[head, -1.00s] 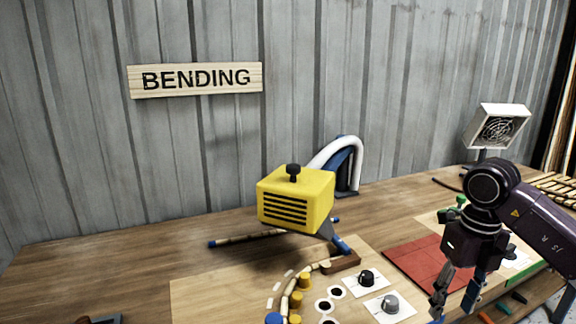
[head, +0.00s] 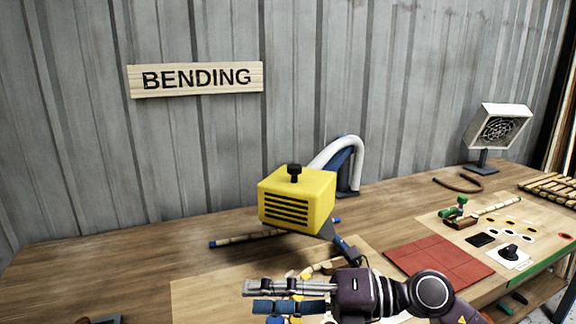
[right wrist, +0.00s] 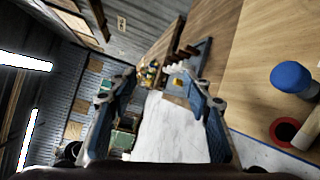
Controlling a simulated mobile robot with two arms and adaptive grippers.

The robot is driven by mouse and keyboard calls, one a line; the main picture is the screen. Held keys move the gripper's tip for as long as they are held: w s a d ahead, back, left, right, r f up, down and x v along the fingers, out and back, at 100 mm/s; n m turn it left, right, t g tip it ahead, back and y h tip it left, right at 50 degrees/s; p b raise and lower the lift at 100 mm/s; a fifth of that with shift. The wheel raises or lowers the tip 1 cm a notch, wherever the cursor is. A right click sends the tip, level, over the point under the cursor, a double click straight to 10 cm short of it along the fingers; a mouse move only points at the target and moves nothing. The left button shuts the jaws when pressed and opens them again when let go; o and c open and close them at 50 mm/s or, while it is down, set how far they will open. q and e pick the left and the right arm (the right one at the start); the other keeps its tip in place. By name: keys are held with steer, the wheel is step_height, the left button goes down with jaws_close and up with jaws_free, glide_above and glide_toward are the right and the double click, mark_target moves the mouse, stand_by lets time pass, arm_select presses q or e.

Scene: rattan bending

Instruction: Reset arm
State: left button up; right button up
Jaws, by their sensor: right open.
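My right arm comes in from the lower right in the head view. Its gripper (head: 248,297) points left over the front of the bending board (head: 205,290). The two fingers are apart with nothing between them. In the right wrist view the open fingers (right wrist: 155,80) frame an empty gap, with the bench (right wrist: 255,30) to the right. The gripper and forearm hide most of the board's pegs and knobs. My left gripper is not in view.
A yellow slotted box (head: 296,200) with a black knob stands just behind the gripper. A red mat (head: 438,262) lies right of it. A fan-like heater (head: 498,128) stands at the back right. A blue knob (right wrist: 292,77) is near the gripper. The left bench is largely clear.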

step_height(320, 180, up, 6)
steer(key=w+m+t+y, duration=0.1)
steer(key=m+t+y, duration=0.2)
steer(key=m+t, duration=0.2)
steer(key=w+d+m+t+h, duration=0.6)
steer(key=d+m+t, duration=0.2)
steer(key=m+t, duration=0.45)
steer(key=d+f+m+g+h, duration=0.3)
steer(key=d+f+m+h, duration=1.1)
steer(key=f, duration=0.3)
steer(key=s+d+f+m+g, duration=0.35)
steer(key=s+f+g, duration=0.25)
steer(key=s+f, duration=0.7)
steer(key=s+a+f+m+g, duration=0.1)
steer(key=s+f+g, duration=0.2)
steer(key=s+f, duration=0.35)
steer(key=s+f+m+g, duration=0.1)
steer(key=s+f+g, duration=0.25)
steer(key=s, duration=0.55)
step_height(320, 180, down, 27)
steer(key=s+g, duration=0.2)
steer(key=s+d+f, duration=0.2)
steer(key=s+f, duration=1.3)
steer(key=s, duration=0.2)
steer(key=shift+d+g, duration=0.4)
